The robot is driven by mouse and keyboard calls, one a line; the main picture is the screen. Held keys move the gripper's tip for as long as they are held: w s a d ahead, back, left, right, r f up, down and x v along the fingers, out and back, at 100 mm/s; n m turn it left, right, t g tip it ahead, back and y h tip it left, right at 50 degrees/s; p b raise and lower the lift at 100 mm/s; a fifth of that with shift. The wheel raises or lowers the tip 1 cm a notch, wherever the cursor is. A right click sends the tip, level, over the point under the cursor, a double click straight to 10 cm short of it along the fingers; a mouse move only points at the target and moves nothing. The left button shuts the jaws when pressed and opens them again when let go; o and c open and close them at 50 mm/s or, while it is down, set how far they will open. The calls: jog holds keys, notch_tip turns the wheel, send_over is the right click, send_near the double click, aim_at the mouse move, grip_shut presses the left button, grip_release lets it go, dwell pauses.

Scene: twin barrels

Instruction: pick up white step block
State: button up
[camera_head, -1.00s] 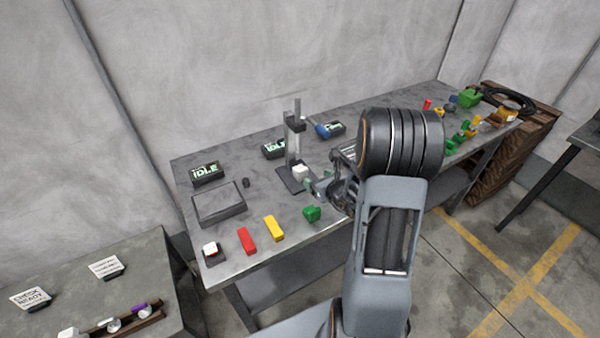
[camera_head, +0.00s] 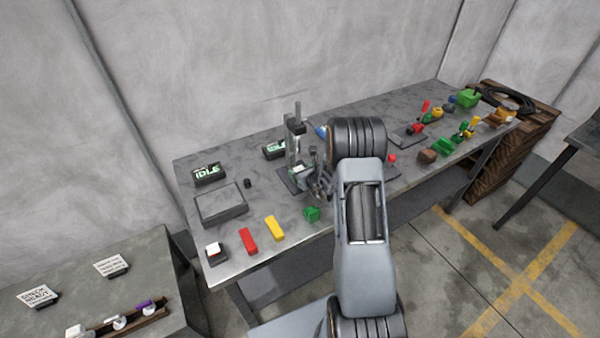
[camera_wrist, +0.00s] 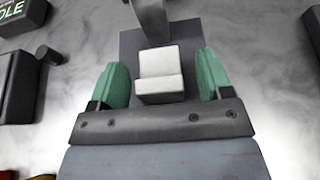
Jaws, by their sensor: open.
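The white step block (camera_wrist: 161,72) sits on the dark base plate (camera_wrist: 131,45) of a press-like stand, in front of its upright post. My gripper (camera_wrist: 163,82) is open, with one green finger on each side of the block. A gap shows on both sides, so the fingers do not appear to touch it. In the head view my gripper (camera_head: 314,182) is at the stand (camera_head: 296,140), and the block is mostly hidden there behind the gripper.
Yellow (camera_head: 275,228) and red (camera_head: 248,241) blocks lie to the left, near a dark flat box (camera_head: 220,203). An IDLE display (camera_head: 207,173) stands behind them. More coloured parts lie at the bench's right end.

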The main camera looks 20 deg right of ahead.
jog(key=shift+w+f, duration=0.2)
jog(key=shift+w, duration=0.25)
jog(key=shift+c, duration=0.3)
jog(key=c, duration=1.2)
jog(key=shift+r, duration=0.1)
grip_shut()
